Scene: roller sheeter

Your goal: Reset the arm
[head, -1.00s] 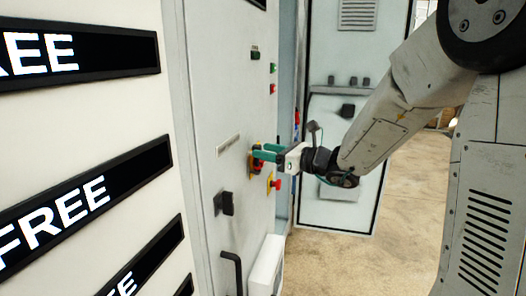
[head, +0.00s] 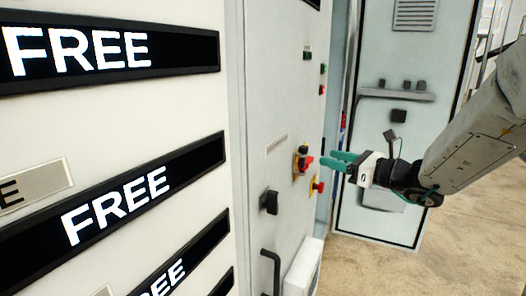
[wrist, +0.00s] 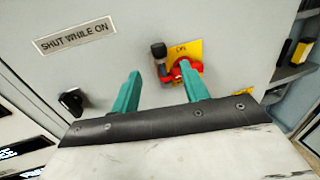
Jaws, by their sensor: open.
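My gripper (head: 342,161) is open and empty, its two green fingers pointing at the grey cabinet panel. It also shows in the wrist view (wrist: 160,92), with a gap between the fingers. In the head view the fingertips are just right of a red rotary switch (head: 304,162) on a yellow plate. In the wrist view the red switch (wrist: 181,70) sits beyond the right finger, with "ON" readable on its plate. A black cylindrical part (wrist: 159,50) is beside it. I cannot tell whether the fingertips touch anything.
A red button on yellow (head: 318,187) sits just below the switch. A black knob (head: 270,202) and black handle (head: 272,270) stick out of the panel. "FREE" signs (head: 118,198) line the left. A second cabinet (head: 385,225) stands behind; floor (head: 465,235) is open at right.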

